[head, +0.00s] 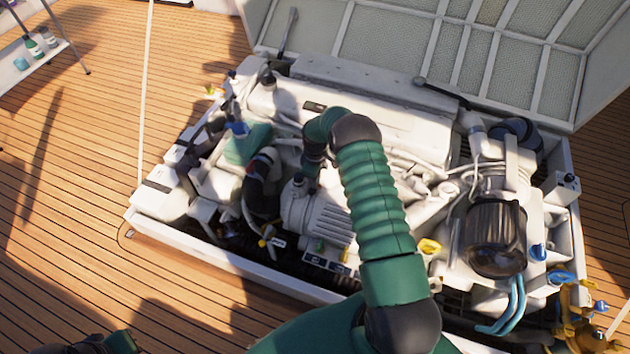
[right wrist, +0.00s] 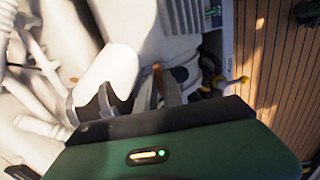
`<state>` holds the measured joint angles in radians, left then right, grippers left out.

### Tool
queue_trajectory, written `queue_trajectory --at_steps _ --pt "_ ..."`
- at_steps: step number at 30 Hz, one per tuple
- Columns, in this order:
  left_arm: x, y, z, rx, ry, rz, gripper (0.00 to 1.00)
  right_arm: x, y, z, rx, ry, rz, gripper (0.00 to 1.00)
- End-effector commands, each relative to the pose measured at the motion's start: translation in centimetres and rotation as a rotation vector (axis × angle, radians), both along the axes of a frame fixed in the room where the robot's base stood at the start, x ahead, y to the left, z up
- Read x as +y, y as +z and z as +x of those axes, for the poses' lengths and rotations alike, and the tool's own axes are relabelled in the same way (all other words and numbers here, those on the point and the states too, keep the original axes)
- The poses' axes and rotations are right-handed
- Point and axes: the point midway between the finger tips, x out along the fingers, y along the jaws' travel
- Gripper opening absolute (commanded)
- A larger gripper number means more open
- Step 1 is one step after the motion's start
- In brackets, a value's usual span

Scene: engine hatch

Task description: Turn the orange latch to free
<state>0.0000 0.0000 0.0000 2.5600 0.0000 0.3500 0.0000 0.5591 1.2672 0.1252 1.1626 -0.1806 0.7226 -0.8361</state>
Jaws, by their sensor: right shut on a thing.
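My right arm reaches over the white engine (head: 340,205), and its right gripper (head: 310,172) is down among the engine parts, mostly hidden by its own wrist. In the right wrist view the grey fingers of the right gripper (right wrist: 160,88) are close together. A small orange sliver (right wrist: 157,77) shows at the fingertips and seems to be the orange latch; most of it is hidden, so its angle cannot be told. A small part of my left arm shows at the bottom left of the head view, with its jaws out of view.
The raised hatch lid (head: 420,50) stands behind the engine bay. Hoses, a dark round filter (head: 495,238) and a yellow handle (head: 429,246) crowd the bay. A yellow-knobbed rod (right wrist: 243,80) lies right of the fingers. Wooden deck (head: 90,130) is open at left.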

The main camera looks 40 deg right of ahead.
Motion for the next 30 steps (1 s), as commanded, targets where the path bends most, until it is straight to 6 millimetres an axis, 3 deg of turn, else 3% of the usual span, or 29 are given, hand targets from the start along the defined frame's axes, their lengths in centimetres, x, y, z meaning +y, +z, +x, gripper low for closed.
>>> queue_trajectory --at_steps 18,19,23,30 --pt "0.0 0.05 0.0 0.0 0.0 0.0 0.0 -0.26 0.26 0.34 -0.01 0.044 -0.006 0.0" --pt "0.0 0.05 0.0 0.0 0.0 0.0 0.0 -0.26 0.26 0.34 -0.01 0.044 -0.006 0.14" --pt "0.0 0.05 0.0 0.0 0.0 0.0 0.0 -0.19 0.19 0.26 -0.008 0.043 -0.005 0.31" --pt "0.0 0.04 0.0 0.0 0.0 0.0 0.0 -0.09 0.09 0.12 -0.004 0.043 -0.003 0.33"
